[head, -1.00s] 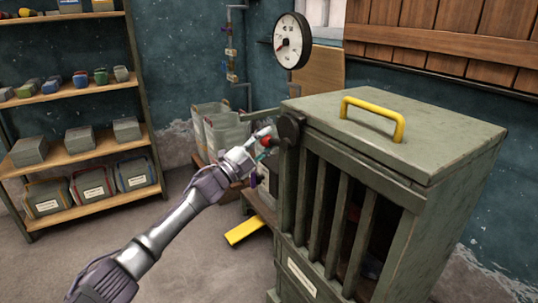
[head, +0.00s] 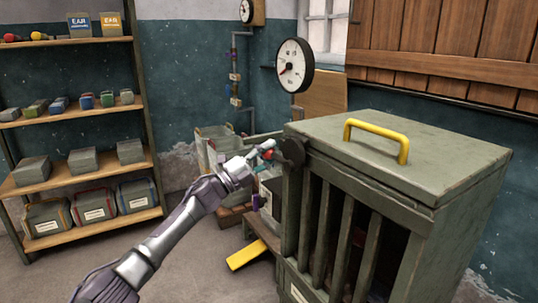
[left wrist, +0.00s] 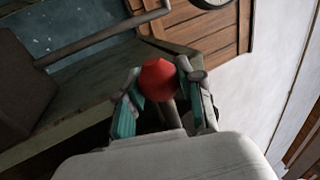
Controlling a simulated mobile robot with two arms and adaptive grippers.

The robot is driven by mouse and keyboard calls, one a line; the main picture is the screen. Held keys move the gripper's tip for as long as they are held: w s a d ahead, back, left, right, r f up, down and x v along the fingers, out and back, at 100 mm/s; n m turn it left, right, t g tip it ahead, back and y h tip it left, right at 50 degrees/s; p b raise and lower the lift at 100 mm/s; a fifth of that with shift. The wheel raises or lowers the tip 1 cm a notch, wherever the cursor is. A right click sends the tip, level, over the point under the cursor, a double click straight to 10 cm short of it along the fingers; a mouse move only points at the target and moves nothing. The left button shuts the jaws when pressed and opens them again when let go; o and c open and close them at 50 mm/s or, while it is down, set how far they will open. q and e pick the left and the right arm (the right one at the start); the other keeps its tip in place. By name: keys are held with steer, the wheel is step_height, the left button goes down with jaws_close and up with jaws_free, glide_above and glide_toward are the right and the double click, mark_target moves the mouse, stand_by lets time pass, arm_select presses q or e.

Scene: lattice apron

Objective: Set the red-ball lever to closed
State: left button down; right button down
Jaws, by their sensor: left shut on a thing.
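The red ball (left wrist: 159,80) of the lever sits between the two fingers of my left gripper (left wrist: 155,95) in the left wrist view. The gripper is shut on it, with a finger at each side. In the head view my left gripper (head: 262,161) is beside the upper left corner of the green slatted cabinet (head: 420,155), and the red ball (head: 268,155) shows only in part. The dark round lever hub (head: 292,152) is on that corner. Most of the lever's rod is hidden. My right gripper is not in view.
A yellow handle (head: 376,138) stands up from the cabinet top. A round gauge (head: 294,66) is on the wall behind. A wooden shelf unit (head: 85,165) with boxes stands at the left. A yellow pedal-like bar (head: 246,255) is low beside the cabinet.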

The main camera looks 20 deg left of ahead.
arm_select(q)
steer(key=shift+r, duration=0.1)
steer(key=c, duration=0.7)
jaws_free()
steer(key=shift+s, duration=0.1)
steer(key=shift+s+a+f, duration=0.2)
steer(key=shift+a+f, duration=0.05)
steer(key=v, duration=1.1)
